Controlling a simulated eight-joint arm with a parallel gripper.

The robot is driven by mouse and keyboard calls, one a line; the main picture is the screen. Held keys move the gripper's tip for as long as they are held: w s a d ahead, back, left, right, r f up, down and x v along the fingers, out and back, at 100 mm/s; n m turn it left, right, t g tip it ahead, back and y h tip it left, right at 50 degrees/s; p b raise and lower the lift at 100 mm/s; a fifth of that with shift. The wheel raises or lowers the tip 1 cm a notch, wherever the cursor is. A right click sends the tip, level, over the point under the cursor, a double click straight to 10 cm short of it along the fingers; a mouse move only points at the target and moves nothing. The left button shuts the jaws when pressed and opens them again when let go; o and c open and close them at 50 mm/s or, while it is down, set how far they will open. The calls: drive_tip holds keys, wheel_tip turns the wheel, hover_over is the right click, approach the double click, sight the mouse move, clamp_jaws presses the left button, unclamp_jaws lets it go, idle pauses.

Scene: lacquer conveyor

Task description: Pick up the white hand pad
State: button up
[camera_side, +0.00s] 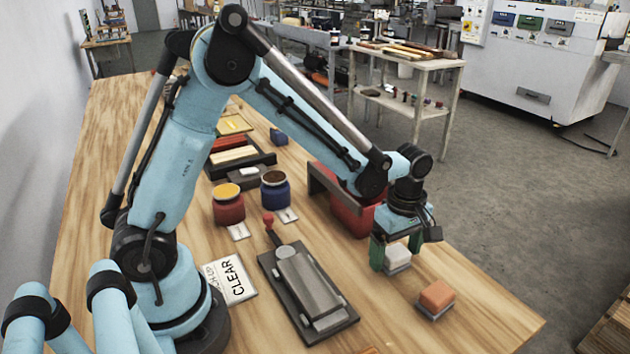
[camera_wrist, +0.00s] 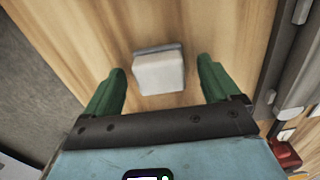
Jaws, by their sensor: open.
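The white hand pad (camera_side: 397,256) is a small white block on a thin grey base, resting on the wooden table. It also shows in the wrist view (camera_wrist: 159,73), with its grey edge at the far side. My gripper (camera_side: 393,252) has green fingers and is right at the pad in the side view, partly covering it. In the wrist view my gripper (camera_wrist: 160,82) is open, with one finger on each side of the pad and clear gaps between. Its height above the table is hard to judge.
An orange hand pad (camera_side: 436,296) lies to the right, near the table's front edge. A red box (camera_side: 350,212) with a dark bracket stands behind left. A grey clamp-like device on a dark plate (camera_side: 332,330) lies to the left. Two jars, one red (camera_side: 228,208) and one blue (camera_side: 275,194), stand farther back.

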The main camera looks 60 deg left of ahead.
sight(396, 254)
drive_tip(key=shift+f, duration=0.5)
drive_tip(key=c, duration=1)
drive_tip(key=shift+c, duration=0.2)
drive_tip(key=shift+r, duration=0.1)
drive_tip(key=shift+r, duration=0.45)
drive_tip(key=r, duration=0.3)
drive_tip(key=shift+s+d+r, duration=0.2)
drive_tip(key=shift+d+r, duration=0.1)
drive_tip(key=s+d+r, duration=0.6)
drive_tip(key=d, duration=0.2)
drive_tip(key=shift+s+d+r, duration=0.2)
drive_tip(key=shift+s+d, duration=0.15)
drive_tip(key=shift+s, duration=0.05)
